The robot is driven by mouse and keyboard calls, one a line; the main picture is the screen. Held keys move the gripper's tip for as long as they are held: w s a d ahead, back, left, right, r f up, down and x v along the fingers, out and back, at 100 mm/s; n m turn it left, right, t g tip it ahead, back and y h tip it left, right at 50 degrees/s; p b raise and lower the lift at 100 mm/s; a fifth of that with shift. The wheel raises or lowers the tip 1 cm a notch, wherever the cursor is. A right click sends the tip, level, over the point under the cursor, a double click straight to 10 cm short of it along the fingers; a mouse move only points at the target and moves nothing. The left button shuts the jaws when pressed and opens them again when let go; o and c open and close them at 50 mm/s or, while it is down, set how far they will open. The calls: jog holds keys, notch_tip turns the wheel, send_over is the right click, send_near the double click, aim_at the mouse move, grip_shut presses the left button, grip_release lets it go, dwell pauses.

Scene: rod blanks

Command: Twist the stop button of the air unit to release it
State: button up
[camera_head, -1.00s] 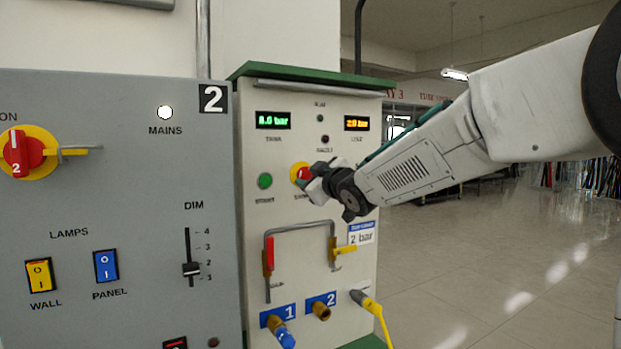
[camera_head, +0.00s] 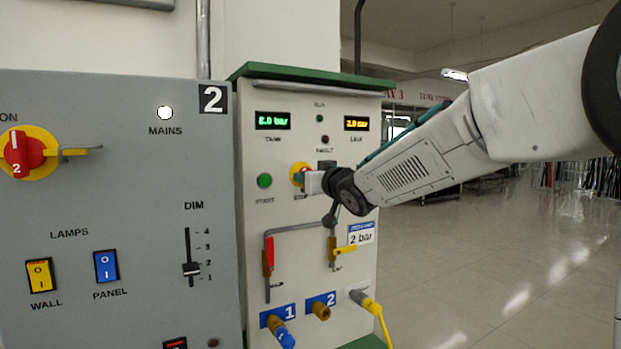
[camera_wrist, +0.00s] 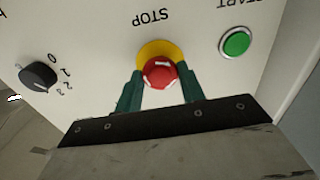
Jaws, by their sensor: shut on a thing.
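The air unit (camera_head: 340,100) is a cream cabinet with a green top. In the head view the yellow disc (camera_head: 297,169) shows, with the button mostly hidden by my gripper (camera_head: 304,181). In the wrist view the green fingers of my gripper (camera_wrist: 159,82) are shut on the button, one on each side.
A green start button (camera_head: 265,181) is left of the stop button. A bent grey pipe with valve levers (camera_head: 268,255) runs just below my gripper. A black selector knob (camera_wrist: 38,76) shows in the wrist view. A grey panel (camera_head: 130,220) stands to the left.

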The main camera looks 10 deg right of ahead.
jog(key=shift+r+m, duration=0.1)
jog(key=shift+m, duration=0.2)
jog(key=o, duration=1)
jog(key=shift+w, duration=0.1)
jog(key=v, duration=0.8)
